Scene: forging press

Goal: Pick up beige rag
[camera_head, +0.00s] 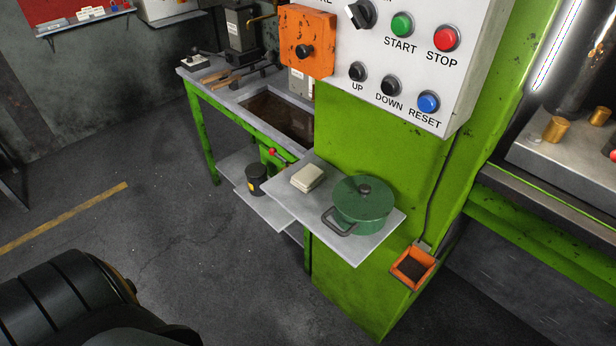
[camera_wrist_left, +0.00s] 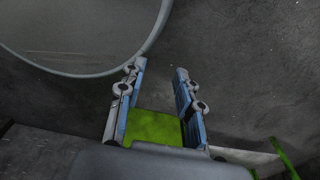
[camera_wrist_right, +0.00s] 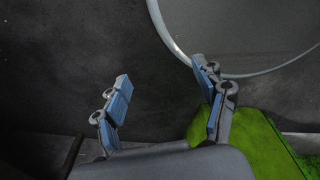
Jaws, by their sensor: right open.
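The beige rag (camera_head: 307,178) is a small folded block in the head view. It lies on a grey shelf (camera_head: 296,207) fixed to the green press, left of a green lidded pot. My left gripper (camera_wrist_left: 160,68) shows in the left wrist view with its two fingers apart and nothing between them. My right gripper (camera_wrist_right: 160,72) shows in the right wrist view, fingers spread wide and empty. Neither gripper shows in the head view, and the rag is in neither wrist view, so both are away from it.
The green pot (camera_head: 362,202) with a dark handle stands close beside the rag. A black canister (camera_head: 256,179) stands on a lower shelf to the left. The control panel (camera_head: 420,50) overhangs above. An orange tray (camera_head: 413,266) sits lower right. The floor in front is clear.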

